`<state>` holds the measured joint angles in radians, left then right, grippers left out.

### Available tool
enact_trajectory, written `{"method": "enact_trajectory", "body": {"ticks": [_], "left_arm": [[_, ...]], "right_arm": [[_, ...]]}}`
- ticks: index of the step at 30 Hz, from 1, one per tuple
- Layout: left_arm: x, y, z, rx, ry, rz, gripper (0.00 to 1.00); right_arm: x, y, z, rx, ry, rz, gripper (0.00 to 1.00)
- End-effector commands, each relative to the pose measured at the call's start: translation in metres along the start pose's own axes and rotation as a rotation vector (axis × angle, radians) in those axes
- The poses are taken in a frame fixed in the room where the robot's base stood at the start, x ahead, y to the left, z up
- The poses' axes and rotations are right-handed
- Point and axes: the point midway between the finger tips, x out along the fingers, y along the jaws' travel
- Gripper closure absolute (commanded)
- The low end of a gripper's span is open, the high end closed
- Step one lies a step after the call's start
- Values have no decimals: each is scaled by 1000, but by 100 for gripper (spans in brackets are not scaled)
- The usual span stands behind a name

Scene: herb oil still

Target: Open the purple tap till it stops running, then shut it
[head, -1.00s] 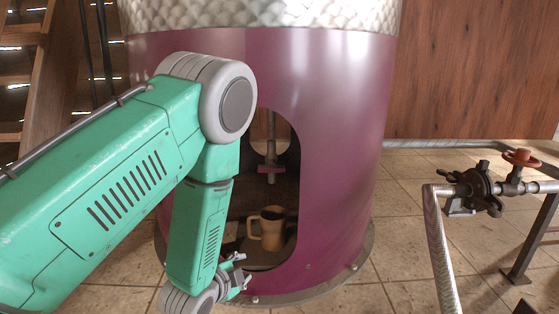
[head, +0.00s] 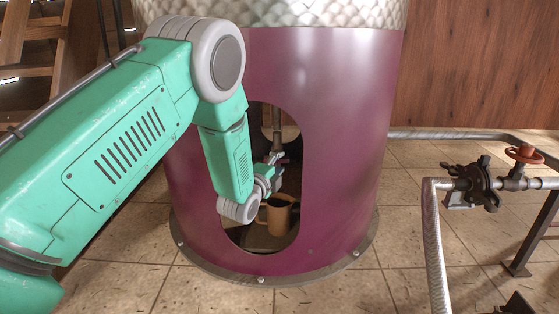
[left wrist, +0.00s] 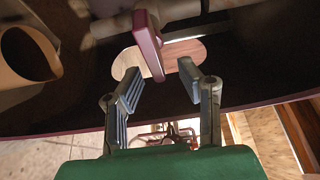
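The purple tap's lever (left wrist: 148,45) shows in the left wrist view, just ahead of my left gripper (left wrist: 160,80). The fingers are open and spread to either side of the lever's lower end; I cannot tell whether they touch it. In the head view my left gripper (head: 274,166) is inside the opening of the purple drum, by the foot of the tap's pipe (head: 277,128), and hides most of the lever. A tan mug (head: 278,217) stands upright below; its rim also shows in the left wrist view (left wrist: 55,58). No running stream is visible. My right gripper is out of view.
The purple drum (head: 345,140) surrounds the work space, and the edge of its oval opening is close around my left forearm. A pipe with a valve and red handwheel (head: 523,154) stands at the right. The tiled floor between is clear.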

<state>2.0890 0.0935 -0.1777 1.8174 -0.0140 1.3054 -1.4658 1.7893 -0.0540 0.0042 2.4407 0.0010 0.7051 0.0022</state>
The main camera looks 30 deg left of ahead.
Motion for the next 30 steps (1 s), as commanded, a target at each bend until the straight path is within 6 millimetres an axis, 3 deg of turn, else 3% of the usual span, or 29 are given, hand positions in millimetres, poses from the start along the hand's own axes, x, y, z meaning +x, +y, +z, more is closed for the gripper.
{"method": "enact_trajectory", "body": {"ticks": [6, 16, 17, 19, 30], "left_arm": [[23, 6, 14, -12, -4, 3, 68], [26, 4, 9, -8, -2, 2, 68], [26, 3, 7, -6, -2, 2, 75], [25, 2, 3, -2, -1, 2, 99], [23, 5, -2, -3, 11, 10, 100]], "right_arm": [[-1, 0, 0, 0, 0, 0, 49], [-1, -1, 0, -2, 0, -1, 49], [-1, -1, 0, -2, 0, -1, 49], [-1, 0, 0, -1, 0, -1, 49], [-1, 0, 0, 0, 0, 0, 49]]}}
